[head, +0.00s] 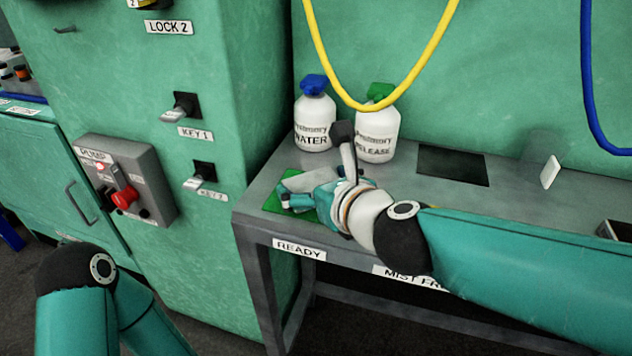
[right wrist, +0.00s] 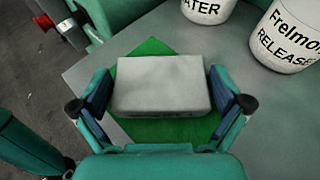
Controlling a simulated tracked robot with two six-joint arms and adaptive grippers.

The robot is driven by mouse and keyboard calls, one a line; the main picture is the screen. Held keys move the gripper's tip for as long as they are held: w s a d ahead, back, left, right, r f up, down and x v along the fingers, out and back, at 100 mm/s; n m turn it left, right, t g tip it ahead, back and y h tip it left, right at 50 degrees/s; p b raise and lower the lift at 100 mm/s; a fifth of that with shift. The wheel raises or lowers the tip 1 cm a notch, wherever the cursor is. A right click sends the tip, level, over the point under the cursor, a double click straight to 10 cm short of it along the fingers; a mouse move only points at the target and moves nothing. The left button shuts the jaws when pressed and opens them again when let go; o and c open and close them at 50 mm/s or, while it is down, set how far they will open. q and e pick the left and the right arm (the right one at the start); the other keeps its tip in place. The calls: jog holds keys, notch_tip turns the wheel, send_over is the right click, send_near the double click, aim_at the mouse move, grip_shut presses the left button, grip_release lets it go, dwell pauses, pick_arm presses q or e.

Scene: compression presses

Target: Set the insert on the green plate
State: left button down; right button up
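The insert, a pale grey rectangular block (right wrist: 162,85), lies flat over the green plate (right wrist: 165,130), turned relative to it. In the head view the insert (head: 312,178) shows partly behind my right gripper, and a corner of the green plate (head: 272,203) shows beside it. My right gripper (right wrist: 160,90) reaches down with one finger at each short end of the insert, its pads against or very close to the ends. The insert appears to be at or just above the plate; its underside is hidden. My left arm is at the lower left of the head view; its gripper is out of view.
The grey table (head: 450,215) carries a WATER bottle (head: 314,115) and a RELEASE bottle (head: 378,128) behind the plate. A dark square (head: 452,166) lies right of them. A green cabinet with key switches and a pump box (head: 125,180) stands left. A yellow hose (head: 375,105) hangs above.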

jog(key=shift+s+r, duration=0.1)
jog(key=p+v, duration=0.4)
jog(key=v, duration=0.7)
jog(key=shift+p, duration=0.4)
jog(key=shift+s+d, duration=0.3)
